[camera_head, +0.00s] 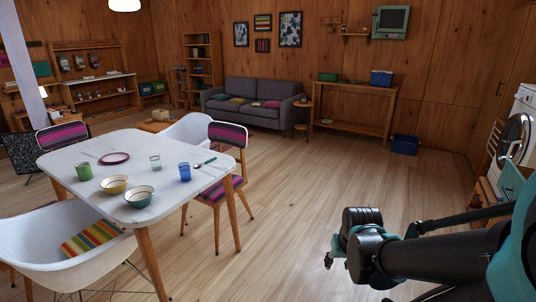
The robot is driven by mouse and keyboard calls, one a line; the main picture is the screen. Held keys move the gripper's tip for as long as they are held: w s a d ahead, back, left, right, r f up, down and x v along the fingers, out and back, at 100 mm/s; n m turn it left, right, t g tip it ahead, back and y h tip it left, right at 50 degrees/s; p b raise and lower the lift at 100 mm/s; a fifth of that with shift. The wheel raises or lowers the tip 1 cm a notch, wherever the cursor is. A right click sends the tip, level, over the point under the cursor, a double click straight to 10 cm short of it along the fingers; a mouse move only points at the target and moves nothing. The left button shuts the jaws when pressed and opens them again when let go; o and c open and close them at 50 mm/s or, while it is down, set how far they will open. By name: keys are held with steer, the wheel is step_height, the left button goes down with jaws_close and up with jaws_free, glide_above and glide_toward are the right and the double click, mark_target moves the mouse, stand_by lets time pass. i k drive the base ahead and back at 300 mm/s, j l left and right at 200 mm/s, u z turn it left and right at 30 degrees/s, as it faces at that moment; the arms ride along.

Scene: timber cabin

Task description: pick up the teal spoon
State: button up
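The teal spoon (208,162) lies near the right end of the white table (170,206), just right of a blue cup (185,173). It looks small, with a teal part at its right end. My gripper (332,256) is at the lower right, over the floor and well away from the table and the spoon. It points left and downward. Its fingers are small and dark against the floor, and I cannot make out whether they are open or shut. I see nothing held in it.
The table also bears a green cup (84,172), a clear glass (155,162), a purple plate (114,158), a yellow bowl (114,185) and a teal bowl (139,197). A striped chair (229,134) stands at its right end, a white chair (40,240) in front. Floor right of the table is clear.

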mark_target(212, 159)
steer(key=i+l+u, duration=0.15)
steer(key=u, duration=0.2)
steer(key=i+l+u, duration=0.15)
steer(key=l+u, duration=0.2)
steer(key=i+l+u, duration=0.1)
steer(key=u, duration=0.25)
steer(key=i+l+u, duration=0.1)
steer(key=i+l, duration=0.2)
steer(key=i, duration=0.2)
steer(key=i+l+u, duration=0.1)
steer(key=i+l, duration=0.2)
steer(key=i, duration=0.2)
steer(key=i+l+u, duration=0.1)
steer(key=i+l, duration=0.25)
steer(key=i, duration=0.15)
